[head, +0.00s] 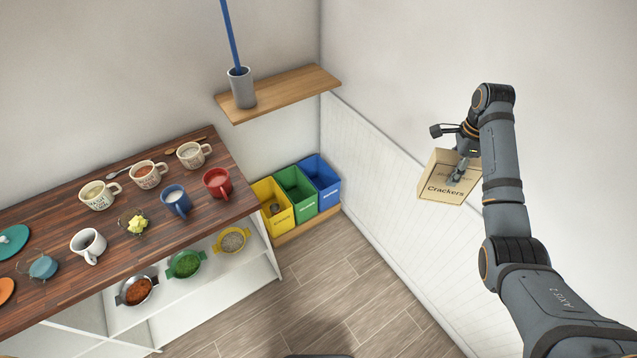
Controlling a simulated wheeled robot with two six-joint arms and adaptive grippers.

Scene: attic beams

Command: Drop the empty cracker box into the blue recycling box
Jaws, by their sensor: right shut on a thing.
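The cracker box (441,191) is tan with the dark word "Crackers" on its face. My right gripper (457,176) is shut on it and holds it in the air at the right, slightly tilted, in front of the white wall. The blue recycling box (328,183) stands at the right end of a row of bins in the corner, left of the held box and well apart from it. Its top is open. My left gripper is not in view.
Green (301,192) and yellow (274,208) bins stand beside the blue one on a low wooden board. A wooden shelf (290,88) with a grey cup (242,88) juts out above them. A counter (128,214) with several mugs fills the left. The floor (330,285) is clear.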

